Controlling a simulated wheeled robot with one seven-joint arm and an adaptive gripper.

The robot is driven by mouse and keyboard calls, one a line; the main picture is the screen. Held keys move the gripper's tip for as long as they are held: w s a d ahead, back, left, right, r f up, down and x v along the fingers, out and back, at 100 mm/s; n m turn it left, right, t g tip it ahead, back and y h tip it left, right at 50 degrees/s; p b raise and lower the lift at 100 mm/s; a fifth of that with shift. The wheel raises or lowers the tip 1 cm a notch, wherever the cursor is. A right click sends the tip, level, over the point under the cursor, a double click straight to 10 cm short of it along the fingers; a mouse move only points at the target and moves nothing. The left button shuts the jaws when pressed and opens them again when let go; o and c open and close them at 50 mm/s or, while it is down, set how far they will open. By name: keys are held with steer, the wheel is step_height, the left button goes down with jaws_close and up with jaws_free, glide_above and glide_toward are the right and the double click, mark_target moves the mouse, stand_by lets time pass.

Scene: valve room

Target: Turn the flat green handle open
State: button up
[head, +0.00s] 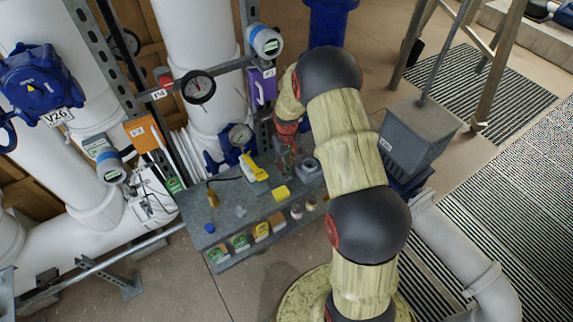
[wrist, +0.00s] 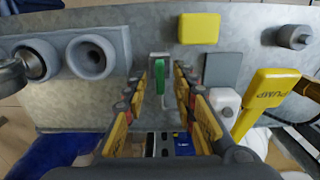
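The flat green handle (wrist: 159,76) shows in the wrist view, upright in the picture against the grey metal panel (wrist: 150,28). My gripper (wrist: 160,92) is open, with its yellow-padded fingers on the left and right of the handle. A narrow gap shows on each side, so it does not look gripped. I cannot tell how deep the fingertips reach past it. In the head view my gripper (head: 289,150) is down at the bench, and I cannot make out the handle there.
Near the fingers are a yellow block (wrist: 199,28), a grey plate (wrist: 222,70), a white fitting (wrist: 225,102) and a yellow PUMP tag (wrist: 265,95) on the right. Grey round fittings (wrist: 92,56) stand on the left. White pipes (head: 195,45) rise behind the bench (head: 215,200).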

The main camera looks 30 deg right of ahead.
mark_target(287, 167)
step_height(287, 167, up, 12)
stand_by(0.7)
stand_by(0.4)
steer(key=s+a+r+t+b, duration=0.2)
steer(key=s+a+r+b, duration=0.2)
steer(key=s, duration=0.5)
steer(key=s+a+r+t+b, duration=0.1)
steer(key=s+a+r+b, duration=0.3)
steer(key=s+a, duration=0.3)
steer(key=s+a+r+t+b, duration=0.2)
steer(key=s+a+r+b, duration=0.2)
steer(key=s, duration=0.8)
steer(key=shift+s+a+r+m+t+b, duration=0.3)
steer(key=shift+s+a+r, duration=0.05)
steer(key=shift+a+r, duration=0.3)
